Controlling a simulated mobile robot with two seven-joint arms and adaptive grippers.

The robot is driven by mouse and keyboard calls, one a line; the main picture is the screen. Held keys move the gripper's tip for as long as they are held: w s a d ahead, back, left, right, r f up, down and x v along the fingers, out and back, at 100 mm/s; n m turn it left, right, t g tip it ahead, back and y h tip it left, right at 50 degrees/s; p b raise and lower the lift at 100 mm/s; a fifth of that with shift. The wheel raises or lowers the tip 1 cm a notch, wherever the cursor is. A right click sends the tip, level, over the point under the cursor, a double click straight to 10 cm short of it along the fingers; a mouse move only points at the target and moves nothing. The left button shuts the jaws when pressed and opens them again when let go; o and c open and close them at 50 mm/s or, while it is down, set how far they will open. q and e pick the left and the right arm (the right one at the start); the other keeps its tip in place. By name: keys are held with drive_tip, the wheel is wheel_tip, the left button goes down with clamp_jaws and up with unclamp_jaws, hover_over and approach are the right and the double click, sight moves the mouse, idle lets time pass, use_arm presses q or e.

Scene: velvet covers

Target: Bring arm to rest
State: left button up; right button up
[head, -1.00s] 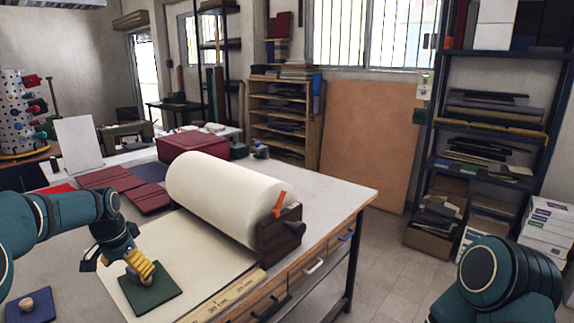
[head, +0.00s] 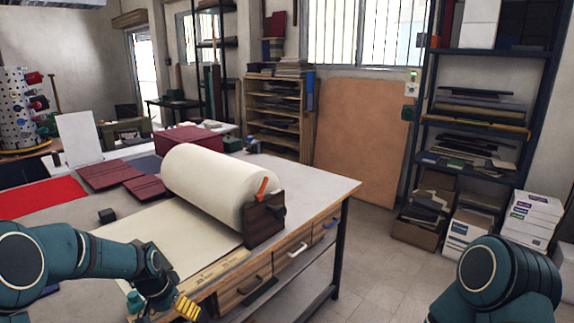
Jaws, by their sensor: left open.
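My left gripper (head: 182,306) is low in the head view, near the front edge of the workbench (head: 318,182). Its yellow fingers point down and right. It is open, and I see nothing held in it. My left arm comes in from the left and covers part of the bench. My right arm (head: 495,280) shows only as a rounded link at the bottom right. Its gripper is out of view.
A big cream roll (head: 215,185) in a wooden holder lies on the bench. A dark green piece (head: 260,292) shows below the drawers.

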use_arm(q)
drive_tip(key=s+d+f+n+h, duration=0.1)
drive_tip(key=s+d+f+n, duration=0.1)
drive_tip(key=s+d+f, duration=0.9)
drive_tip(key=s+d+f+n, duration=0.1)
drive_tip(key=s+d+f, duration=0.1)
drive_tip(key=s, duration=0.4)
drive_tip(key=s+d+f+n, duration=0.1)
drive_tip(key=s+d+f, duration=0.1)
drive_tip(key=s+d, duration=0.3)
drive_tip(key=shift+s+d+f+h, duration=0.3)
drive_tip(key=shift+s+h, duration=0.1)
drive_tip(key=shift+s, duration=0.4)
